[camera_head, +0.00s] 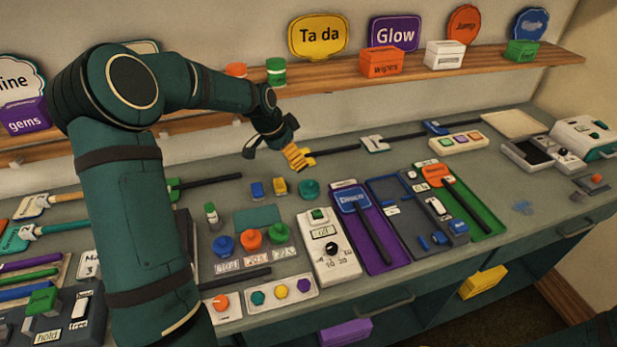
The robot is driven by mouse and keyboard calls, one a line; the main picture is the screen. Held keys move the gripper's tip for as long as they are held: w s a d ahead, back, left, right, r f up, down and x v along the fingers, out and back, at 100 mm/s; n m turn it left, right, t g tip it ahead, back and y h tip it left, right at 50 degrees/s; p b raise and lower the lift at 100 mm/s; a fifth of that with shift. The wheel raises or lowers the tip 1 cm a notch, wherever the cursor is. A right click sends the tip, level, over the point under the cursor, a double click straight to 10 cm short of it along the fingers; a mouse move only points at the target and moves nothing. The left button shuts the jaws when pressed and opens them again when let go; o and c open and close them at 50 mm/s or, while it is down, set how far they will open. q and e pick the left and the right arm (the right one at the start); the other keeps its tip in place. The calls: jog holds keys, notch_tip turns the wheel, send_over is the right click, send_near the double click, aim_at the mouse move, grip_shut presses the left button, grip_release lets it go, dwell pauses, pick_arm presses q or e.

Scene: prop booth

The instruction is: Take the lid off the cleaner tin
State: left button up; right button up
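I cannot tell for sure which item is the cleaner tin, as no label reading so is legible. Small round candidates are a green-and-white tin (276,71) and an orange-topped tin (236,70) on the shelf, a small green-capped container (211,213) and a round teal piece (309,189) on the counter. My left gripper (271,143) hangs above the back of the counter, below the shelf. Its fingers look spread, with nothing seen between them. It is just left of a yellow paddle head (298,157), apparently apart from it. My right gripper is out of view.
Blue (222,245), orange (251,240) and green (279,233) knobs stand mid-counter. A white dial box (329,246) and purple tray (364,228) are to their right. The wooden shelf (420,70) overhangs behind. Counter space front right is mostly clear. My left arm hides part of the left side.

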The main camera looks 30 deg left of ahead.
aim_at(309, 181)
pick_arm(q)
jog(key=x, duration=0.8)
jog(key=shift+d+f+b, duration=0.1)
jog(key=shift+d+b, duration=0.1)
jog(key=shift+b, duration=0.2)
jog(key=shift+w+d+x, duration=0.1)
jog(key=shift+d+x, duration=0.05)
jog(key=shift+x, duration=1.2)
jog(key=shift+w+d+x, duration=0.15)
jog(key=shift+d+x, duration=0.05)
jog(key=shift+x, duration=1.1)
jog(key=c, duration=1.6)
grip_shut()
